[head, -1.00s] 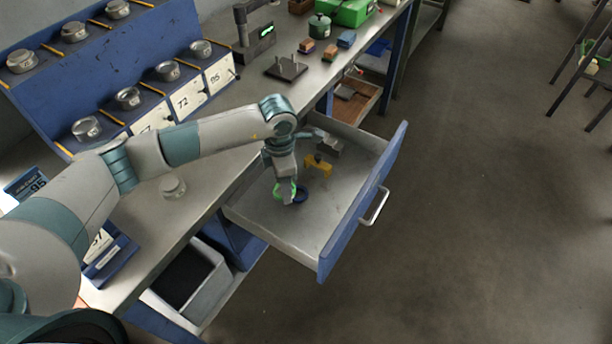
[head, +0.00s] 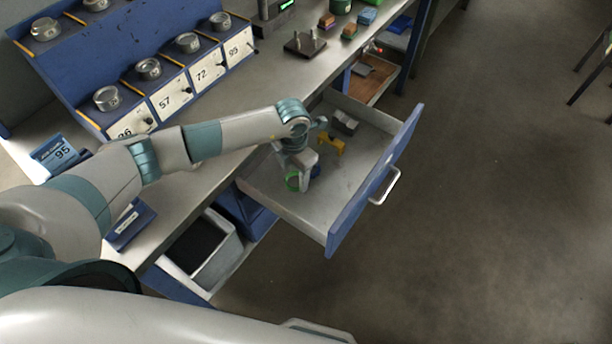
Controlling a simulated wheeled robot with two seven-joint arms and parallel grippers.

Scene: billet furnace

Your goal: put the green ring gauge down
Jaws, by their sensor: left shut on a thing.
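The green ring gauge (head: 292,181) shows as a small green ring inside the open drawer, at its near left part. My left gripper (head: 300,184) points down into the drawer and is shut on the green ring gauge. The fingers hide part of the ring, and I cannot tell whether it touches the drawer floor. A dark blue ring (head: 315,171) lies just right of the fingers, partly hidden by them. The drawer (head: 318,212) is grey inside with a blue front. My right gripper is not in view.
A yellow piece (head: 331,145) and a grey block (head: 345,122) lie further back in the drawer. The drawer's blue front (head: 375,181) stands out over clear floor. A blue rack (head: 160,62) with several metal cups stands on the bench.

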